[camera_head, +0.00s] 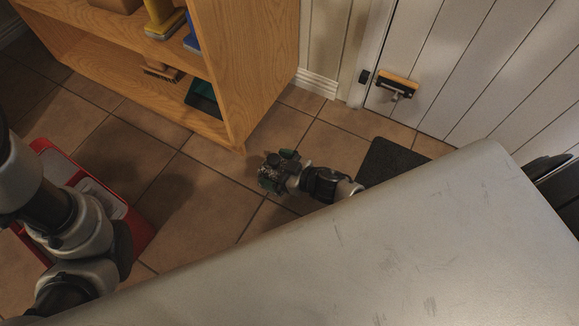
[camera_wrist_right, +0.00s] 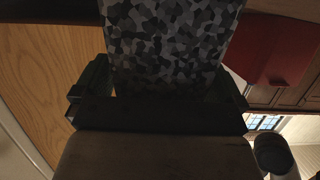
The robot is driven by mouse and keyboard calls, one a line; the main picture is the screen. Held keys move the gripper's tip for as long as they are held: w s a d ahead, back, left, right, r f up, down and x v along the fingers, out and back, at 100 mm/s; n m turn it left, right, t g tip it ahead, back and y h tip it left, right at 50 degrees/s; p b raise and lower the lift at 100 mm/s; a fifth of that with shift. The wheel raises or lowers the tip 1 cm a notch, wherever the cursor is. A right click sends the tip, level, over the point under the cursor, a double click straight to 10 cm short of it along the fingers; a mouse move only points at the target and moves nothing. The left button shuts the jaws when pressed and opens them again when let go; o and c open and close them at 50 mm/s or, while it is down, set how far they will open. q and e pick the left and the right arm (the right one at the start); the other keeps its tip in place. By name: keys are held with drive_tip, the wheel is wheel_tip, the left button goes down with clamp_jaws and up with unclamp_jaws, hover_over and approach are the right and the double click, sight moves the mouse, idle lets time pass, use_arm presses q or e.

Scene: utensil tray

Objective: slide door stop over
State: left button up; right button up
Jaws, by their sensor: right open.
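A yellow-and-black fitting (camera_head: 398,85), which looks like the door stop, sits low on the pale planked door (camera_head: 475,65). A small dark piece (camera_head: 364,76) is at the door's edge, left of it. My right gripper (camera_head: 277,170) is open, low over the tiled floor by the shelf's corner, left of and nearer than the fitting and apart from it. In the right wrist view, a camouflage-patterned piece (camera_wrist_right: 170,45) lies between the dark finger parts; I cannot tell what it is. The fitting is not seen there. My left arm shows at the left edge, its gripper out of view.
A wooden shelf (camera_head: 245,60) stands left of the door, holding brushes and a teal tray (camera_head: 203,98). A dark mat (camera_head: 388,160) lies before the door. A red bin (camera_head: 48,150) is at left. A scratched grey surface (camera_head: 400,240) fills the foreground. Tiles between are clear.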

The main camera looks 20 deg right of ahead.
drive_tip(key=shift+w+a+f, duration=0.1)
drive_tip(key=shift+w+a, duration=0.15)
drive_tip(key=shift+w, duration=0.1)
drive_tip(key=shift+d, duration=0.1)
drive_tip(key=c, duration=1.7)
